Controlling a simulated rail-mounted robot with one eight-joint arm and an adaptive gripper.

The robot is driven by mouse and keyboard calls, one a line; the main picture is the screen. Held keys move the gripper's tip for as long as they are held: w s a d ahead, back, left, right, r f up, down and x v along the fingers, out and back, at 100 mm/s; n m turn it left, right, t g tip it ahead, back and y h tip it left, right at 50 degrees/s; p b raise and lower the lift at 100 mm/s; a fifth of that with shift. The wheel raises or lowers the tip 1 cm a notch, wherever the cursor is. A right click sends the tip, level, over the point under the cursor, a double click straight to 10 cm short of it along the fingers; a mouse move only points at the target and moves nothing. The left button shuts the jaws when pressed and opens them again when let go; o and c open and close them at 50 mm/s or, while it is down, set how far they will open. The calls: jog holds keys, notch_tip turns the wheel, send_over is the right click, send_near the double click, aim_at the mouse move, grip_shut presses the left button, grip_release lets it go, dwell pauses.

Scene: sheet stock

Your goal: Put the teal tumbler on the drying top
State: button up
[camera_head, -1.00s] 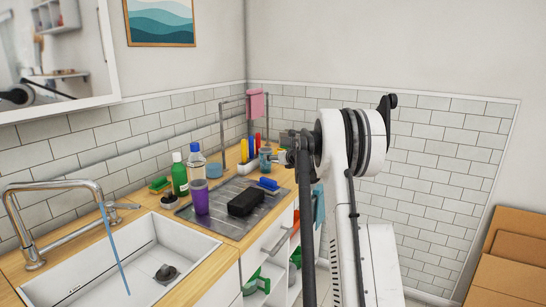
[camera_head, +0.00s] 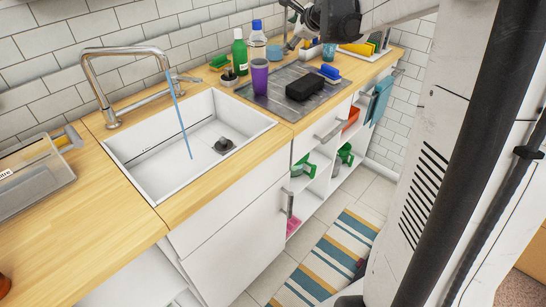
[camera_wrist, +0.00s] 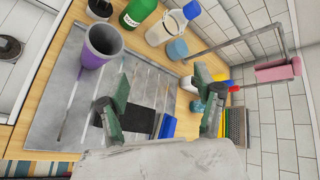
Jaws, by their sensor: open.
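The teal tumbler (camera_head: 329,50) stands on the wooden counter beyond the drying top, near the coloured upright items; in the wrist view a small teal shape (camera_wrist: 197,107), probably it, is partly hidden behind a finger. The drying top (camera_head: 268,99) is a grey grooved metal sheet beside the sink; its grooves also show in the wrist view (camera_wrist: 146,82). My gripper (camera_head: 294,42) is open and empty, above the far part of the drying top and left of the tumbler in the head view. Its two fingers (camera_wrist: 161,85) stand wide apart in the wrist view.
A green bottle (camera_head: 239,52) and a clear bottle (camera_head: 257,42) stand behind. The sink (camera_head: 185,150) is at left.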

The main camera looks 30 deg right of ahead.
jog(key=s+a+n+g+y, duration=0.1)
jog(key=s+a+n+g, duration=0.1)
jog(key=s+a+n, duration=1.25)
jog(key=s+a+f+n+g, duration=0.1)
jog(key=s+a+f+n, duration=0.2)
jog(key=s, duration=0.5)
jog(key=s+a+f+n+g, duration=0.1)
jog(key=s+a+f+n, duration=0.2)
jog(key=s, duration=0.5)
jog(key=s+a+f+n+h, duration=0.1)
jog(key=s+a+f+n, duration=0.2)
jog(key=s, duration=0.5)
jog(key=shift+s+a+f+n+g, duration=0.4)
jog(key=shift+a+f, duration=0.2)
jog(key=shift+a, duration=0.65)
